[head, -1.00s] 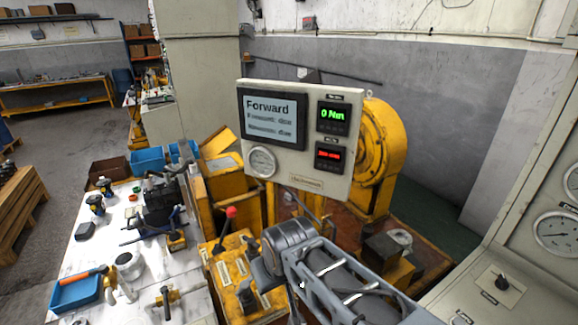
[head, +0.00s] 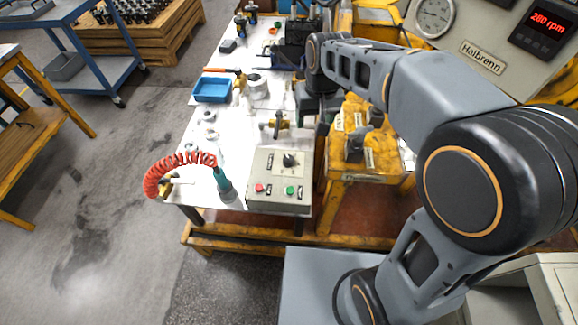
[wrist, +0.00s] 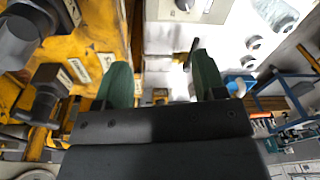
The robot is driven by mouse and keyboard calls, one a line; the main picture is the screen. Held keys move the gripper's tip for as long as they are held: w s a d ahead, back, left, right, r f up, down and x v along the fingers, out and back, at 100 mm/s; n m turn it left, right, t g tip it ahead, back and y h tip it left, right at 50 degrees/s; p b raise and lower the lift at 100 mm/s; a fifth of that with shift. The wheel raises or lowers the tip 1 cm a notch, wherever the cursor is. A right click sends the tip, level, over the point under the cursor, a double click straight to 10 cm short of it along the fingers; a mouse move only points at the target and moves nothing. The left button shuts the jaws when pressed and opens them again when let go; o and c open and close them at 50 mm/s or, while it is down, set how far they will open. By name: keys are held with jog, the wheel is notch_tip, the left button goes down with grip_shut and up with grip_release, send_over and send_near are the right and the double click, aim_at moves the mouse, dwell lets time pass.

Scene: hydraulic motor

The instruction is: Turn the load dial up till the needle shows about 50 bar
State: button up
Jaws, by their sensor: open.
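My gripper shows in the wrist view (wrist: 160,82), its two green fingers apart with nothing between them. In the head view the end of my arm is over the white bench, and its fingers are hard to make out. A grey control box (head: 262,190) on the bench's near end has a black knob (head: 291,160), a red button and a green button. The knob also shows at the top edge of the wrist view (wrist: 184,4), apart from the fingers. I cannot read its label. A round gauge (head: 434,17) is cut by the top edge; its needle is unreadable.
A red display (head: 545,28) reads 280 rpm. A coiled red hose (head: 175,170) stands beside the control box. A blue tray (head: 212,90) and a brass valve (head: 275,124) are on the bench (head: 232,128). A yellow lever stand (head: 350,150) stands right of it.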

jog(key=g+b, duration=0.1)
jog(key=b, duration=0.1)
send_near(289, 158)
jog(key=shift+n, duration=0.4)
jog(key=f, duration=0.6)
jog(key=f+b, duration=0.1)
jog(key=f, duration=0.2)
jog(key=shift+s+a+f, duration=0.2)
jog(key=shift+a+f, duration=0.05)
jog(key=shift+a, duration=0.1)
jog(key=c, duration=0.9)
